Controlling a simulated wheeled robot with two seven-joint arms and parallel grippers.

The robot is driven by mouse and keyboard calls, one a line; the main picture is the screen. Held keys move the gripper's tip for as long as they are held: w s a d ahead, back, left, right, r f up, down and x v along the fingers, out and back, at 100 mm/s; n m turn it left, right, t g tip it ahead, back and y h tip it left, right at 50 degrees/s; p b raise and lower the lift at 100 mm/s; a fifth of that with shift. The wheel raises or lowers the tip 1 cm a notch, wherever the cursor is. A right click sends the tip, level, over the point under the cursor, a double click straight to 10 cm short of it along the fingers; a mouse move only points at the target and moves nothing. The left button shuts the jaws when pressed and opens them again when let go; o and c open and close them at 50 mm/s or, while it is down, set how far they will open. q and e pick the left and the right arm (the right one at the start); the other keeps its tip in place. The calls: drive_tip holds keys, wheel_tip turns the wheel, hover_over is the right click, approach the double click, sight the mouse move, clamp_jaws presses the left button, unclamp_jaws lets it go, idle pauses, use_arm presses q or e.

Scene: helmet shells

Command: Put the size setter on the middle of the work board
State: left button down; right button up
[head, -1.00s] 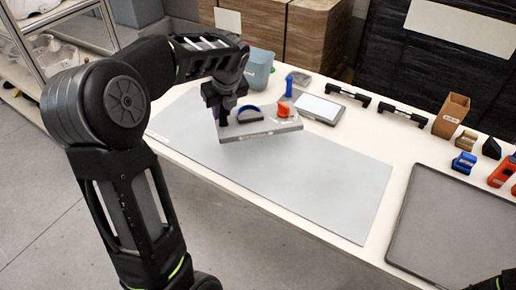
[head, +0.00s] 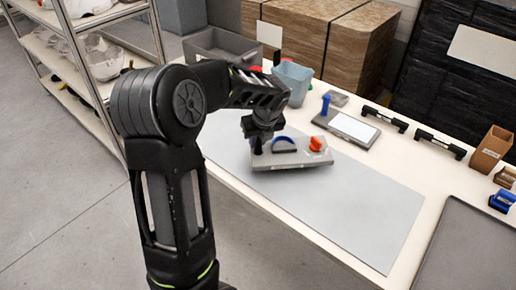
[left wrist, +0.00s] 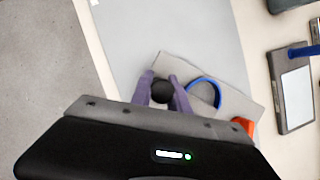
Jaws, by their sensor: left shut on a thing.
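The size setter (head: 297,159) is a flat grey plate with a blue arch, an orange knob and a black knob. My left gripper (head: 257,143) is shut on its black knob, near the plate's left end. The plate is over the back part of the work board (head: 350,205), a large light-grey sheet on the table. I cannot tell whether it touches the board. In the left wrist view the setter (left wrist: 233,110) sits beyond the fingers (left wrist: 162,92), with the board (left wrist: 170,30) below it. My right gripper is not in view.
A tablet-like device (head: 350,127), a blue-grey bin (head: 292,78) and black handles (head: 385,118) stand along the table's back. A dark mat (head: 470,250) lies right of the board. The board's front right part is clear. A shelf rack (head: 95,60) stands at the left.

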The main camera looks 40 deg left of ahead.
sight(258, 149)
use_arm(q)
wheel_tip(258, 149, down, 4)
drive_tip(key=shift+r, duration=0.15)
drive_tip(key=c, duration=1.3)
unclamp_jaws()
drive_tip(key=shift+o, duration=0.2)
drive_tip(key=v, duration=1.2)
